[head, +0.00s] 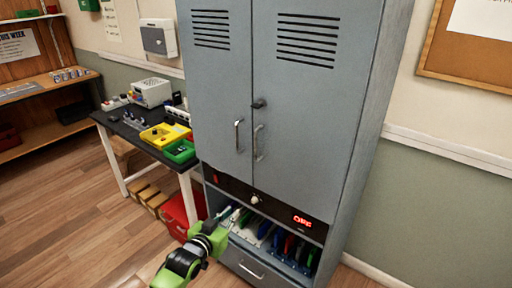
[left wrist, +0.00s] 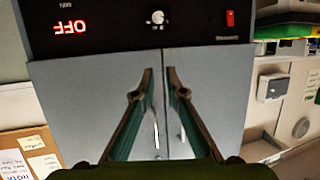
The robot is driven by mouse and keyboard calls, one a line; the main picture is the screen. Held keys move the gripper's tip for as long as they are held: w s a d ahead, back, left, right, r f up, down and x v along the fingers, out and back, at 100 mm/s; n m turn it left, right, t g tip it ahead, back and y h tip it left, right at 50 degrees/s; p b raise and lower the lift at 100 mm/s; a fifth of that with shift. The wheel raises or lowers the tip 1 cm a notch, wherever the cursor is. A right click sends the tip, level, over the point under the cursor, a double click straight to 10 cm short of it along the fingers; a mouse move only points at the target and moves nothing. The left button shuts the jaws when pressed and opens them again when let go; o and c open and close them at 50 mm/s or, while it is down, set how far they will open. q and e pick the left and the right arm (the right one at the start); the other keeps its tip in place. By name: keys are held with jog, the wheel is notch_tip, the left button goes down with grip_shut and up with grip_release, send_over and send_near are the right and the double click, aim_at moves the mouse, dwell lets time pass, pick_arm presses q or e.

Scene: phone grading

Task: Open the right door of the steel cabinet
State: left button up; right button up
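The steel cabinet (head: 352,130) is grey and tall, with both doors closed. Its right door (head: 308,115) has a vertical bar handle (head: 258,143) near the centre seam and a dark knob-like lock above it. The left door (head: 212,90) has a matching handle (head: 238,136). My left gripper (head: 229,213) is low in front of the cabinet, below the handles and touching neither. The left wrist view is upside down; there the fingers (left wrist: 160,75) stand apart with a gap and nothing between their tips. The right door also shows there (left wrist: 85,110). My right gripper is out of view.
Below the doors is a black panel with a knob (head: 254,199) and a red OFF display (head: 303,221), above an open rack of coloured items and a drawer (head: 248,264). A dark table (head: 128,133) with yellow and green bins stands left. Floor at left front is clear.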

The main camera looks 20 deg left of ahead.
aim_at(256, 158)
pick_arm(q)
notch_tip(256, 158, up, 18)
jog(key=w+d+t+h, duration=0.2)
jog(key=t, duration=0.1)
jog(key=shift+m, duration=0.4)
jog(key=w, duration=0.4)
jog(key=w+d+p, duration=0.1)
jog(key=w, duration=0.3)
jog(key=w+d+p, duration=0.1)
jog(key=w, duration=0.4)
jog(key=shift+f, duration=0.1)
grip_shut()
jog(key=shift+s+y, duration=0.15)
jog(key=shift+y, duration=0.15)
